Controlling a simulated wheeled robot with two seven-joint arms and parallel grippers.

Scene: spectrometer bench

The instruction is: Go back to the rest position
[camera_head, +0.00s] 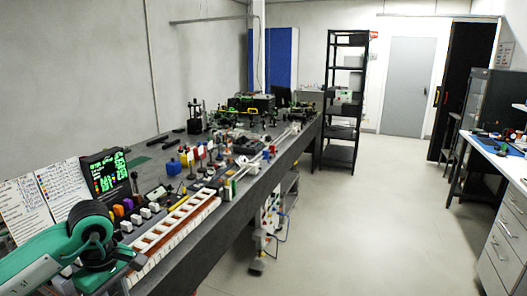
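My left arm, green and black, comes in at the lower left corner and bends at a dark joint over the near end of the bench. Its fingers do not show. My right arm and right gripper are not in view. The long dark bench (205,252) runs away from me along the left wall. On its near part lie a long white and orange slotted rack (178,232), a row of small white and coloured blocks (127,209), and a black display with green text (106,172).
White sheets with writing (39,201) stand at the near left. Black shelves (345,98) stand beyond the bench. A white-topped drawer cabinet (508,218) is at the right edge. The pale floor (370,225) between bench and cabinet is clear, up to a grey door (407,87).

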